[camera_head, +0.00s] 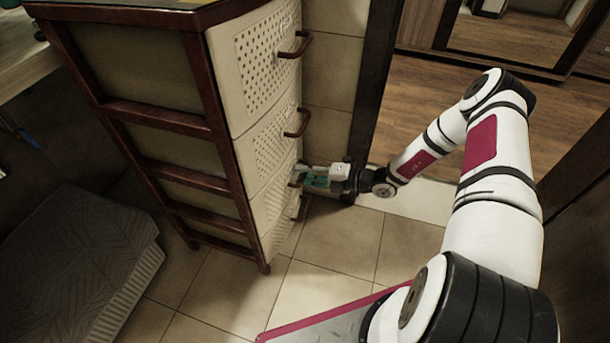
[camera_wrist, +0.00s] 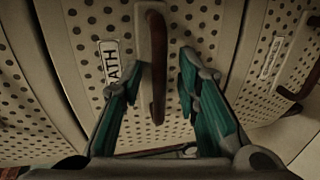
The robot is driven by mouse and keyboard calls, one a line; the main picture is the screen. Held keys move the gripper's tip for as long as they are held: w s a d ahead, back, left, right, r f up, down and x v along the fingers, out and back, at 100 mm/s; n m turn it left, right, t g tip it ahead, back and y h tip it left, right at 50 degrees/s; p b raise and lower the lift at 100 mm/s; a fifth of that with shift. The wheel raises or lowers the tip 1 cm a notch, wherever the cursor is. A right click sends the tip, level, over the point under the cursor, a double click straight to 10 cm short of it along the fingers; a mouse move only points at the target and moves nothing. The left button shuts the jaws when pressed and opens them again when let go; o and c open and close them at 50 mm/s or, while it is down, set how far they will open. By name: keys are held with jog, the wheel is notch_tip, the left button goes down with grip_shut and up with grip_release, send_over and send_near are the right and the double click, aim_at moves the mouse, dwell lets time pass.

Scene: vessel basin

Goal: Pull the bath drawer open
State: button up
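The bath drawer (camera_wrist: 205,25) is a cream, perforated front with a "BATH" label (camera_wrist: 109,62), and it looks shut. Its brown vertical handle (camera_wrist: 156,95) stands in the middle of the wrist view. My gripper (camera_wrist: 157,70) is open, with one teal finger on each side of the handle and a visible gap to each. In the head view my gripper (camera_head: 304,178) is at the third drawer front (camera_head: 271,201) of the cabinet, low on its right side. The fingers partly hide that handle there, and contact cannot be told.
The cabinet (camera_head: 165,119) has a brown frame and other drawers with handles (camera_head: 294,46), all looking shut. A dark door frame (camera_head: 376,85) stands close behind my gripper. A grey ridged block (camera_head: 75,260) lies at left. Tiled floor (camera_head: 335,240) before the cabinet is clear.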

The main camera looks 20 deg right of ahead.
grip_shut()
jog(key=f+v, duration=0.2)
jog(key=v, duration=1)
jog(key=d+f+v, duration=0.1)
jog(key=f+v, duration=0.2)
jog(key=v, duration=0.9)
jog(key=shift+s+d, duration=0.25)
jog(key=shift+s, duration=0.25)
grip_release()
